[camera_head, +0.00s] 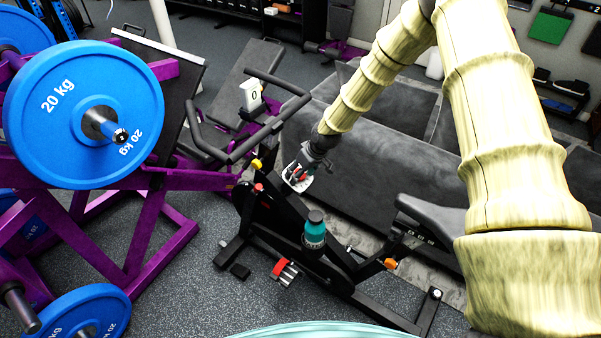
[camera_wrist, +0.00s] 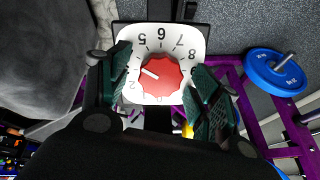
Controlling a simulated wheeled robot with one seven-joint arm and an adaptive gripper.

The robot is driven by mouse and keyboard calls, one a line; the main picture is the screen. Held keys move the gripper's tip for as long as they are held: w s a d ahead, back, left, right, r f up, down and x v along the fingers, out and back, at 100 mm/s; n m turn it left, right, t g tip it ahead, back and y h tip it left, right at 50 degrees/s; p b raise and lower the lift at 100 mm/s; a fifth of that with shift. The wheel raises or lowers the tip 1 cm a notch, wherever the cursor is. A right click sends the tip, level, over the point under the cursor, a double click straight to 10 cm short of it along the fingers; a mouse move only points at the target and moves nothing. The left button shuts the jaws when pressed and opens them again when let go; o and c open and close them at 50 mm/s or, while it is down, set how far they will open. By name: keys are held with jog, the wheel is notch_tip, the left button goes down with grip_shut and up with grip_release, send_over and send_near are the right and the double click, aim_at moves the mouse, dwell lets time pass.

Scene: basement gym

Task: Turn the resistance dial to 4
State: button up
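The resistance dial is a red scalloped knob (camera_wrist: 162,78) on a white numbered plate (camera_wrist: 186,36). In the wrist view, the knob's white pointer line points to the upper left. The left finger covers part of the scale there, so I cannot tell the exact number. My gripper (camera_wrist: 160,72) is open, with one dark green finger on each side of the knob and gaps visible between. In the head view, my gripper (camera_head: 305,167) is at the dial plate (camera_head: 297,181) on the exercise bike (camera_head: 285,215), and mostly blurs with the knob.
A teal bottle (camera_head: 315,230) stands on the bike frame, just below the dial. The handlebars (camera_head: 262,130) rise behind to the left. A purple rack with a blue weight plate (camera_head: 60,120) fills the left. The bike saddle (camera_head: 430,212) is to the right.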

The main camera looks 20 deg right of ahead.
jog(key=v, duration=1.2)
dwell(0.6)
